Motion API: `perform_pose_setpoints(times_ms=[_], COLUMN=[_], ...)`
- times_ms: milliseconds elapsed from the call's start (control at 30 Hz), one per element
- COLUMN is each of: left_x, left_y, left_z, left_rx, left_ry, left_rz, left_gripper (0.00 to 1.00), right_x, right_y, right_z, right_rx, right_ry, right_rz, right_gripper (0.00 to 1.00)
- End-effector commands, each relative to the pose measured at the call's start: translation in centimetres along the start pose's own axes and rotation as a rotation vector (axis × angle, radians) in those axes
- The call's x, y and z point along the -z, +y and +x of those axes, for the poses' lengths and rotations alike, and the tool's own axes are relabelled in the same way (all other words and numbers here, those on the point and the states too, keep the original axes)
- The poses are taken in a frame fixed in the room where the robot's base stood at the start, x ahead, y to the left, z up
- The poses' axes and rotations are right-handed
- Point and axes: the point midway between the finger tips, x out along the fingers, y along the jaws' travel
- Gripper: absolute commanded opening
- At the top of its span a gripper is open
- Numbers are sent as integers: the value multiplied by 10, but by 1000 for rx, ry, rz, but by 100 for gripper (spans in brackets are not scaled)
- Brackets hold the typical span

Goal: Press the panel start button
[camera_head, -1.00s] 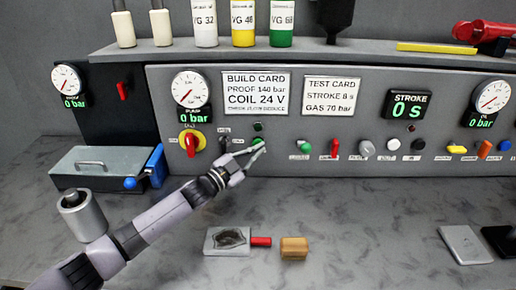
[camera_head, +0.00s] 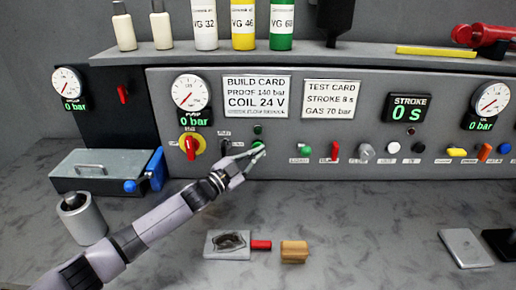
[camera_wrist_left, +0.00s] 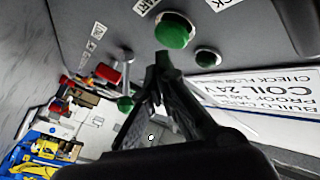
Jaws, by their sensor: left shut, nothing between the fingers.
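The green start button (camera_head: 258,145) sits on the grey panel below the build card, under a small dark green lamp (camera_head: 258,129). In the left wrist view the large green button (camera_wrist_left: 174,28) is just beyond the fingertips, with the smaller green lamp (camera_wrist_left: 207,57) beside it. My left gripper (camera_head: 262,152) is shut and empty, its tips at the button's lower edge in the head view. The shut fingertips also show in the left wrist view (camera_wrist_left: 163,62). I cannot tell whether they touch the button. My right gripper is not in view.
A metal cylinder (camera_head: 82,220) stands close to my left arm. A wooden block (camera_head: 294,251) lies on the bench.

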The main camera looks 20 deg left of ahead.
Motion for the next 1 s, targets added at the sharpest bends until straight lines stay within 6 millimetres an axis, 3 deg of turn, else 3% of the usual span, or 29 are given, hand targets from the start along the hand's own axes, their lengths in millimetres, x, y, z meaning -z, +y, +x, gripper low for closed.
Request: perform_pose_setpoints(times_ms=[1000], left_x=[-4], left_y=[-4], left_z=[6], left_rx=[0], left_ry=[0], left_rz=[0], left_gripper=[0], right_x=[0], right_y=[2], right_z=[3], right_rx=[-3], right_ry=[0], right_rz=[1], right_gripper=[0])
